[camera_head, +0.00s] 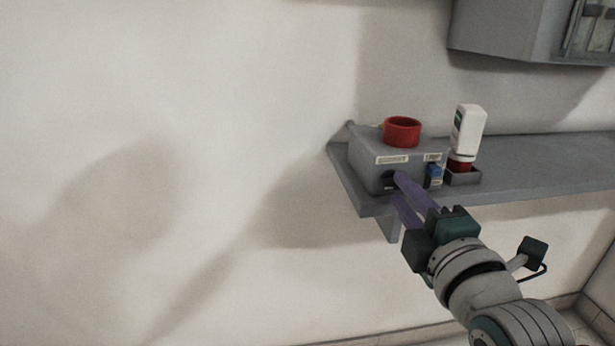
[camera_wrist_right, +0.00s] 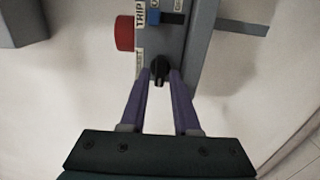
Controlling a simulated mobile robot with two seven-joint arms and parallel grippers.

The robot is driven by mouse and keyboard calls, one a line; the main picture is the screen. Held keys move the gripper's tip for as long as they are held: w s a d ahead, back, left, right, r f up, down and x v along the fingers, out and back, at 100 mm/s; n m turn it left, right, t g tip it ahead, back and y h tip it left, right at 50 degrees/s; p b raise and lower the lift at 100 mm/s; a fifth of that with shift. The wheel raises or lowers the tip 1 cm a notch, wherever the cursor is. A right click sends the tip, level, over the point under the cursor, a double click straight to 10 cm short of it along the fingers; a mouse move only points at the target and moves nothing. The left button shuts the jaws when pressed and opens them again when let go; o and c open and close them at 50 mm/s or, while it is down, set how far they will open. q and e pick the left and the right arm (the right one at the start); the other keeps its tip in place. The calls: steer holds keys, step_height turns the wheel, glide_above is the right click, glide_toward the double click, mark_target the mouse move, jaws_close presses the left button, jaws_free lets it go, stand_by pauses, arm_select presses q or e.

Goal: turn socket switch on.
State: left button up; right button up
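A grey switch box (camera_head: 370,152) sits at the left end of a wall shelf, with labels on its front. A black knob (camera_wrist_right: 160,72) sticks out of its front face, and its dark form (camera_head: 389,178) shows partly in the head view. My right gripper (camera_head: 398,186) has two purple fingers spread apart at the box front. In the right wrist view the fingertips (camera_wrist_right: 161,76) lie on either side of the knob; I cannot tell whether they touch it. A small blue switch (camera_head: 434,172) is right of the knob; it also shows in the wrist view (camera_wrist_right: 154,18). My left gripper is not in view.
A red round part (camera_head: 402,131) stands on top of the box. The grey shelf (camera_head: 545,165) runs right, under a grey cabinet (camera_head: 505,32). The wall at left is clear.

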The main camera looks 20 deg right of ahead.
steer(key=shift+w+d, duration=0.15)
steer(key=shift+w, duration=0.45)
jaws_close()
